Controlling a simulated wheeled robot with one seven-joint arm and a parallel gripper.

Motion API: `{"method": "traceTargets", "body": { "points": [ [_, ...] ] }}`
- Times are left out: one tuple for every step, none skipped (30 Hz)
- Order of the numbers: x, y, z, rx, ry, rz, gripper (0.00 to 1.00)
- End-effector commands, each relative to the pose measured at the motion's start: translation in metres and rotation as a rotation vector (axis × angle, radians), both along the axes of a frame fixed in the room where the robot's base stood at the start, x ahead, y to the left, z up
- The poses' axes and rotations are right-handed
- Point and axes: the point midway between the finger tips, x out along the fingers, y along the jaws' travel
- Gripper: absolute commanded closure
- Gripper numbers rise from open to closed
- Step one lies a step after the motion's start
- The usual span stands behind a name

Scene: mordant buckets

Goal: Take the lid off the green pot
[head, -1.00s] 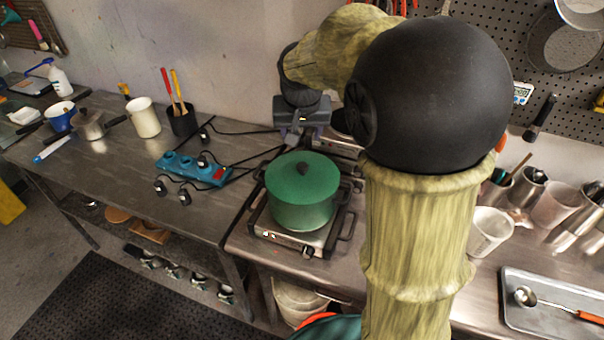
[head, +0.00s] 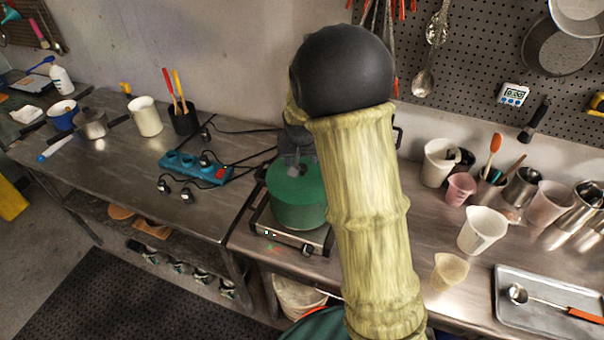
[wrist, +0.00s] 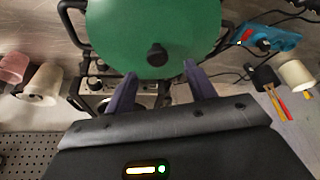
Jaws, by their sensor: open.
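The green pot (head: 298,215) stands on a small stove on the right-hand bench, with its green lid (head: 284,182) on top. In the wrist view the lid (wrist: 125,28) fills the upper middle, and its dark knob (wrist: 157,53) shows near the lid's lower edge. My gripper (wrist: 158,78) is open, with its two fingers apart just below the knob in the picture. The knob is not between the fingertips as far as the wrist view shows. In the head view my arm hides part of the gripper and the right side of the pot.
The stove (head: 290,235) has black side bars around the pot. A blue power strip (head: 195,167) with cables lies to the left. Several cups and beakers (head: 482,230) and a metal tray (head: 545,300) stand to the right.

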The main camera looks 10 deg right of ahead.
Motion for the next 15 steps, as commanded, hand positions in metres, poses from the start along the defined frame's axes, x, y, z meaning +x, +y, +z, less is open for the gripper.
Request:
{"method": "traceTargets", "body": {
  "points": [
    [0.000, 0.000, 0.000, 0.000, -0.001, 0.000, 0.45],
    [0.000, 0.000, 0.000, 0.000, -0.001, 0.000, 0.45],
    [0.000, 0.000, 0.000, 0.000, -0.001, 0.000, 0.45],
    [0.000, 0.000, 0.000, 0.000, -0.001, 0.000, 0.45],
    [0.000, 0.000, 0.000, 0.000, -0.001, 0.000, 0.45],
    [0.000, 0.000, 0.000, 0.000, -0.001, 0.000, 0.45],
    [0.000, 0.000, 0.000, 0.000, -0.001, 0.000, 0.45],
    [0.000, 0.000, 0.000, 0.000, 0.000, 0.000, 0.45],
    [0.001, -0.001, -0.001, 0.000, 0.000, -0.001, 0.45],
    [0.001, -0.001, -0.002, 0.000, 0.000, -0.001, 0.45],
    [0.002, -0.001, -0.003, 0.000, 0.000, -0.001, 0.45],
    [0.003, -0.002, -0.005, 0.000, 0.002, -0.001, 0.45],
    [0.004, -0.002, -0.007, 0.000, 0.003, -0.001, 0.45],
    [0.005, -0.003, -0.010, 0.000, 0.003, -0.001, 0.45],
    [0.007, -0.005, -0.013, 0.001, 0.004, -0.002, 0.45]
  ]
}}
